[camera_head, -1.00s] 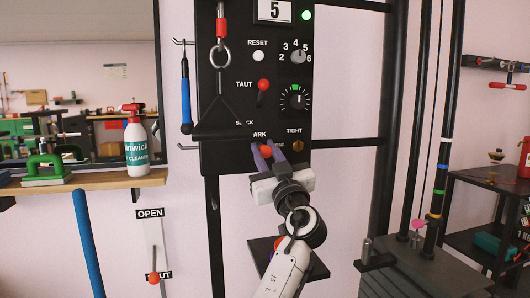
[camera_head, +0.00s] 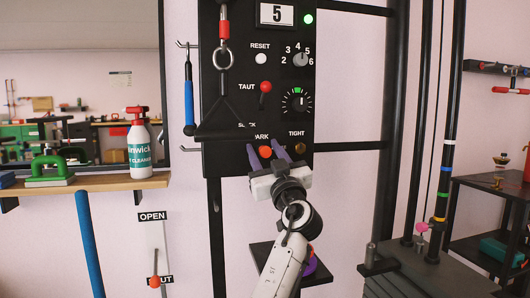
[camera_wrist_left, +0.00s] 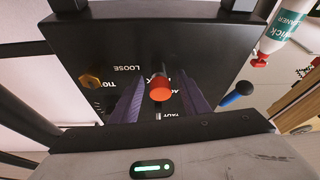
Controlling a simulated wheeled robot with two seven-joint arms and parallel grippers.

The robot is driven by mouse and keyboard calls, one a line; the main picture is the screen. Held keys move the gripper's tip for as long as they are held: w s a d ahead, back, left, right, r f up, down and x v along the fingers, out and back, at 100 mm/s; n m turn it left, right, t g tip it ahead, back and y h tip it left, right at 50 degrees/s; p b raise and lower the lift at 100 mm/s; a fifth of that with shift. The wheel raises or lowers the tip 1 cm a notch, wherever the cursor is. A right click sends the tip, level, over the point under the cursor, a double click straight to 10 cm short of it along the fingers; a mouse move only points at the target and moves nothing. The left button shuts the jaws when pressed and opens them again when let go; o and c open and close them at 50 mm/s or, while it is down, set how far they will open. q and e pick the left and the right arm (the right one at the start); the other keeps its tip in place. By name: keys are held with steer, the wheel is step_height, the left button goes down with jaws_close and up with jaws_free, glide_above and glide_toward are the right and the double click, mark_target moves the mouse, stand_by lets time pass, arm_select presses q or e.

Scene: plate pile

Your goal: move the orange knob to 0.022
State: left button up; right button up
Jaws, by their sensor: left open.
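The orange knob (camera_head: 264,152) sits low on the black panel (camera_head: 222,165), by the label PARK. It also shows in the left wrist view (camera_wrist_left: 160,90), sticking out from the panel on a short stem. My left gripper (camera_head: 268,156) is open, with one purple finger on each side of the knob. In the left wrist view a gap shows between the knob and each finger. I see no scale that reads the knob's position. My right gripper is not in view.
A brass knob (camera_wrist_left: 90,82) is beside one finger. Above on the panel are a red-tipped TAUT lever (camera_head: 265,88) and a dial (camera_head: 297,100). A hanging ring (camera_head: 222,58) and a blue-handled tool (camera_head: 189,95) are at left. An orange-tipped OPEN/SHUT lever (camera_head: 154,281) is lower left.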

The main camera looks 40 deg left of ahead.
arm_select(q)
steer(key=v, duration=1)
steer(key=shift+b, duration=0.3)
steer(key=shift+s+f, duration=0.1)
steer(key=shift+f, duration=0.05)
